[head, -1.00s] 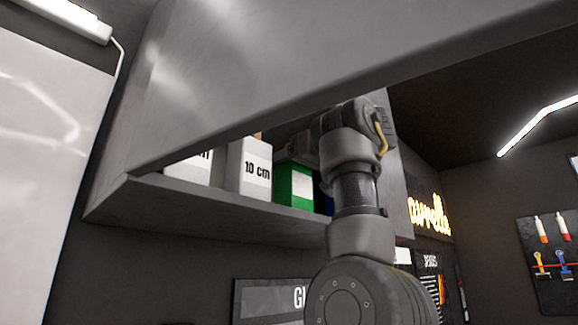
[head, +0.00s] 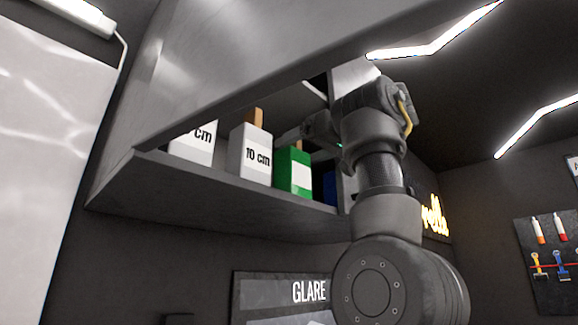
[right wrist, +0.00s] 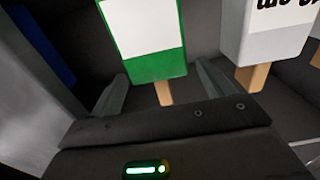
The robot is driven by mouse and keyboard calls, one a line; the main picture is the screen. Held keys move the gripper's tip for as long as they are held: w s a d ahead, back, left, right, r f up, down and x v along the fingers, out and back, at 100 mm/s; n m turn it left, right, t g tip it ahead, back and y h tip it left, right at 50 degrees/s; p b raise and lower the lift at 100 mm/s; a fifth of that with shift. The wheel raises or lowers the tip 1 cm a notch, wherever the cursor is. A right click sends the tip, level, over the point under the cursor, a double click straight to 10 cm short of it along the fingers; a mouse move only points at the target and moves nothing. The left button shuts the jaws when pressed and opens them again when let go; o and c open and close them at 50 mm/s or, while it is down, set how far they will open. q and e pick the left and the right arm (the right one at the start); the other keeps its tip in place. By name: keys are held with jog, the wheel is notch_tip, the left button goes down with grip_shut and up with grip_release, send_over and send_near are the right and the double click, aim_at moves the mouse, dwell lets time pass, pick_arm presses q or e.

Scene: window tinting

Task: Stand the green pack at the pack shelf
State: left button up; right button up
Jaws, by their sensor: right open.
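The green pack (head: 293,172) with a white label stands upright on the pack shelf (head: 215,200), between a white "10 cm" pack and a blue one. My right gripper (head: 292,134) is above and just behind its top, partly hidden by its own wrist in the head view. In the right wrist view, which shows the packs upside down, the open fingers sit either side of the green pack's (right wrist: 155,40) tan tab (right wrist: 164,93). No finger visibly touches the pack. My left gripper is in neither view.
White packs marked "10 cm" (head: 250,152) stand to the left on the same shelf, with tan tabs on top. A blue pack (head: 329,187) is close on the right, beside the shelf's side wall. A large grey panel (head: 240,60) overhangs above.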

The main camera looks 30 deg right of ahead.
pick_arm(q)
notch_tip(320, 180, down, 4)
jog(key=b, duration=0.2)
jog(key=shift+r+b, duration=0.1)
jog(key=shift+b, duration=0.2)
pick_arm(e)
jog(key=v, duration=0.7)
jog(key=shift+s+d, duration=0.15)
jog(key=shift+s, duration=0.15)
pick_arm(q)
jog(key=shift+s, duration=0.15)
pick_arm(e)
jog(key=shift+w, duration=0.1)
